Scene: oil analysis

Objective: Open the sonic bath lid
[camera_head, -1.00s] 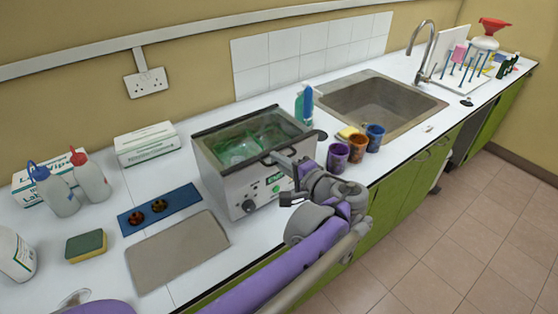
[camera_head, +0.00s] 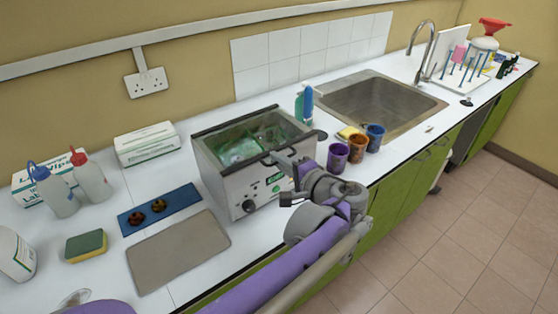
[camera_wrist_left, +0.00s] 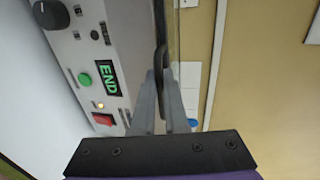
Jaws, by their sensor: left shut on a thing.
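The sonic bath (camera_head: 238,187) is a grey metal box on the white worktop, with a knob, buttons and a green-lit display on its front. The display reads END in the left wrist view (camera_wrist_left: 107,77). Its see-through, dark-edged lid (camera_head: 240,148) lies over the top and looks shut or nearly so. My left gripper (camera_head: 283,160) is at the lid's front edge, in front of the bath. In the left wrist view, its fingers (camera_wrist_left: 164,95) are shut on the black lid handle (camera_wrist_left: 161,52). My right gripper is not in view.
Purple (camera_head: 337,158), brown (camera_head: 357,148) and blue (camera_head: 375,138) cups stand right of the bath, close to my left wrist. A grey mat (camera_head: 178,250) and blue holder (camera_head: 159,208) lie left. The sink (camera_head: 375,102) is at back right.

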